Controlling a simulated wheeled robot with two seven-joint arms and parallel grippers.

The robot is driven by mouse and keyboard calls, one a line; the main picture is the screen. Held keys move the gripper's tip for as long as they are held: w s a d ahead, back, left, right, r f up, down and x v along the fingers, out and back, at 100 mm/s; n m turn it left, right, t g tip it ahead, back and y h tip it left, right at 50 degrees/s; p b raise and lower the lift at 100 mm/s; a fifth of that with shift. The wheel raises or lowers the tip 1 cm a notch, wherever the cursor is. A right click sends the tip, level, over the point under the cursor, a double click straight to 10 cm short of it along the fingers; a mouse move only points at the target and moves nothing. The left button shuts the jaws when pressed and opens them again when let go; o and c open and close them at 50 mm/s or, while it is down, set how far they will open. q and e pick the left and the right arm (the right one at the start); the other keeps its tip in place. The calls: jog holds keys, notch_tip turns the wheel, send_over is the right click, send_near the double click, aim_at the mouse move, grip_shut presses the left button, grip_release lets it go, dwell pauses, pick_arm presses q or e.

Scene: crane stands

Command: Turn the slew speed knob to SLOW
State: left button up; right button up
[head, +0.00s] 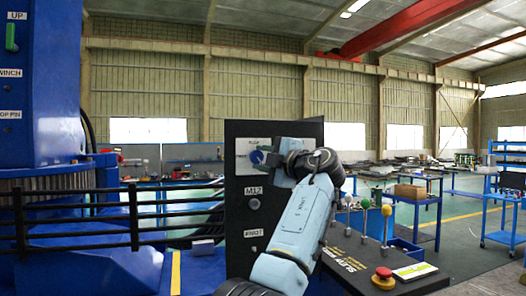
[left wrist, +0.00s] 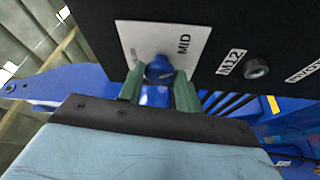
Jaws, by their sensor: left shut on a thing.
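The blue slew speed knob (head: 257,157) sits on a white label plate (head: 241,165) near the top of an upright black panel. In the left wrist view the knob (left wrist: 158,68) shows between the two green fingers, with the word MID (left wrist: 183,44) printed beside it on the plate. My left gripper (left wrist: 158,92) is shut on the knob; its arm comes up in front of the panel's right side in the head view. The fingers hide part of the knob, and I cannot tell which mark it points to. My right gripper is not in view.
Below the plate are an M12 label with a bolt (head: 253,204) and a PIVOT label (head: 253,233). A black console with colored ball levers and a red button (head: 383,276) stands to the right. Dark railings (head: 130,215) and blue crane structure fill the left.

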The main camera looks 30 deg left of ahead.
pick_arm(q)
jog(key=n+p, duration=0.1)
jog(key=n+h, duration=0.1)
jog(key=shift+r+n+p, duration=0.3)
jog(key=shift+n+p, duration=0.05)
jog(key=shift+n, duration=0.05)
jog(key=shift+r+n+h+p, duration=0.1)
jog(key=shift+n+h+p, duration=0.55)
jog(key=shift+n, duration=0.45)
jog(key=n+h+p, duration=0.1)
jog(key=n, duration=0.1)
jog(key=shift+n, duration=0.3)
jog(key=shift+s+a+r+n+h, duration=0.1)
jog(key=shift+n+h, duration=0.35)
jog(key=shift+n, duration=0.35)
jog(key=o, duration=1)
jog(key=shift+c, duration=0.2)
